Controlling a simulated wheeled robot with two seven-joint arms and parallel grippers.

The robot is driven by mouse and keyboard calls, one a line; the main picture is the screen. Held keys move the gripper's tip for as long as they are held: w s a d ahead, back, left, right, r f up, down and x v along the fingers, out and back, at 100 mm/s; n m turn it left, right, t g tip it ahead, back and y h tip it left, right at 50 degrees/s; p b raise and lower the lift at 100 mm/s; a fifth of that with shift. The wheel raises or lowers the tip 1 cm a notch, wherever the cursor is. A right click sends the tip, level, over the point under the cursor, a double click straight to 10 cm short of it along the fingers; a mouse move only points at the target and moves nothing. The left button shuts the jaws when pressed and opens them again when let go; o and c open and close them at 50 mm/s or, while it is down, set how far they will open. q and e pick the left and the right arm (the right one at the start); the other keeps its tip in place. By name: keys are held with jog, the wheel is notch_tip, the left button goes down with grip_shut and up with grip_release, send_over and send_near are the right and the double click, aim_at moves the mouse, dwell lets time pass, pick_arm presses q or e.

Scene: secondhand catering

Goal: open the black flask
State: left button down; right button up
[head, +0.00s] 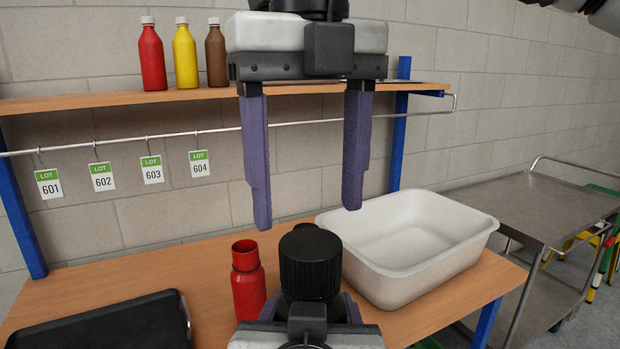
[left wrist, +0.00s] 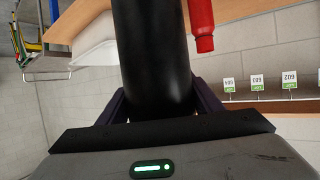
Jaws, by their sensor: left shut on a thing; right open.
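The black flask (head: 310,265) stands upright in the head view, its wide ribbed black cap on top. The cap hides most of its body there. My left gripper (head: 312,305) is shut around the flask's body below the cap. In the left wrist view the flask (left wrist: 155,50) is a smooth black cylinder between the purple fingers of the left gripper (left wrist: 162,108); its cap is out of that picture. My right gripper (head: 307,215) hangs above the cap, pointing down, open and empty. Its two purple fingertips are spread wider than the cap and seem to end above it.
A white tub (head: 465,245) is close on the right. A black tray (head: 100,325) lies at front left. Sauce bottles (head: 185,55) stand on the shelf (head: 110,103); lot tags hang from a rail below.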

aim_at(310, 242)
notch_tip(310, 242, down, 7)
jog(key=shift+f, duration=0.1)
dwell(0.3)
jog(key=c, duration=1.1)
jog(key=n, duration=0.2)
jog(key=shift+s+n, duration=0.1)
jog(key=shift+n, duration=0.3)
jog(key=n, duration=0.3)
jog(key=shift+r, duration=0.25)
jog(key=shift+r, duration=0.9)
